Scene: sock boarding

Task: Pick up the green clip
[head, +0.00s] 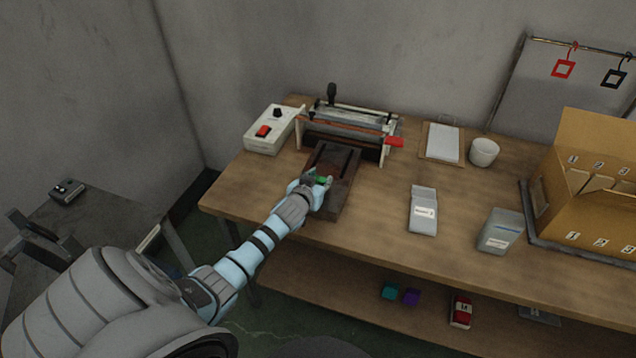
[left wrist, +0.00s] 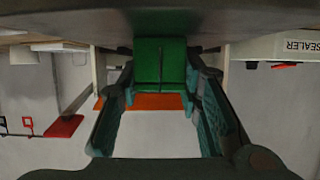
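The green clip (head: 322,180) is at the near part of the dark tray (head: 345,190) on the workbench. In the left wrist view the green clip (left wrist: 160,65) is a wide green block with a dark line down its middle. My left gripper (head: 318,183) reaches down to it from the left. In the left wrist view its two fingers stand on either side of the clip, tips close to its side edges. Whether they press on it cannot be told. The clip seems still at tray level. My right gripper is not in view.
Behind the tray stands a sealer machine with a red-ended bar (head: 394,141) and a white control box (head: 268,130). The bench's front left is clear.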

